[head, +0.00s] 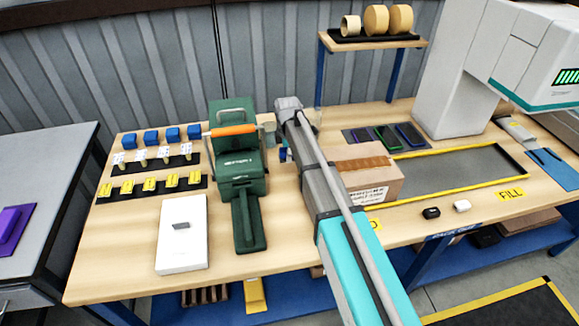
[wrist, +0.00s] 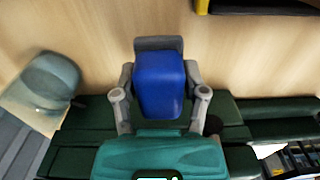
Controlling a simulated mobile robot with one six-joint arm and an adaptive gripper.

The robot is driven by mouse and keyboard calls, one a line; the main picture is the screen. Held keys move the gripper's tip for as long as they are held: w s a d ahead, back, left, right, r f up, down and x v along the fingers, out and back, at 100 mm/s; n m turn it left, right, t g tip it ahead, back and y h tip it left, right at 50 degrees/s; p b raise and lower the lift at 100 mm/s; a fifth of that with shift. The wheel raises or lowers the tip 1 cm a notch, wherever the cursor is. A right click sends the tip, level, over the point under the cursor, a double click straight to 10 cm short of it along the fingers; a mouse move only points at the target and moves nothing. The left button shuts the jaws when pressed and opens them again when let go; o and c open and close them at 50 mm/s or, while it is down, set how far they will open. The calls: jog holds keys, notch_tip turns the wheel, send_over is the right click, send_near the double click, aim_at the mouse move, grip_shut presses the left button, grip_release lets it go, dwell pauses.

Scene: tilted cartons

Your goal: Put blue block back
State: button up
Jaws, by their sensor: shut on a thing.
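In the wrist view my gripper (wrist: 160,80) is shut on a blue block (wrist: 160,88), with one finger on each side of it. In the head view the held block shows only as a small blue patch (head: 283,155) just right of the green machine (head: 240,165); my own arm hides most of my gripper. A row of several similar blue blocks (head: 172,134) stands at the back left of the wooden table (head: 125,225). Whether the held block touches anything underneath cannot be told.
The green machine with an orange handle (head: 234,130) stands between my gripper and the blue row. White pieces (head: 165,153) and yellow tags (head: 150,183) sit on black strips. A white box (head: 182,240) lies in front; a carton (head: 370,175) stands right of my arm.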

aim_at(287, 166)
jog(key=shift+w+a+f, duration=0.1)
jog(key=shift+w+f, duration=0.3)
jog(key=shift+f, duration=0.05)
jog(key=shift+w+a+f+b, duration=0.1)
jog(key=shift+w+f+b, duration=0.35)
jog(key=shift+f+b, duration=0.45)
jog(key=shift+s+f+b, duration=0.1)
jog(key=shift+f+b, duration=1)
jog(key=shift+b, duration=0.2)
jog(key=shift+f, duration=0.15)
jog(key=o, duration=1)
jog(key=shift+r, duration=0.2)
notch_tip(287, 166, up, 12)
jog(key=p, duration=1.2)
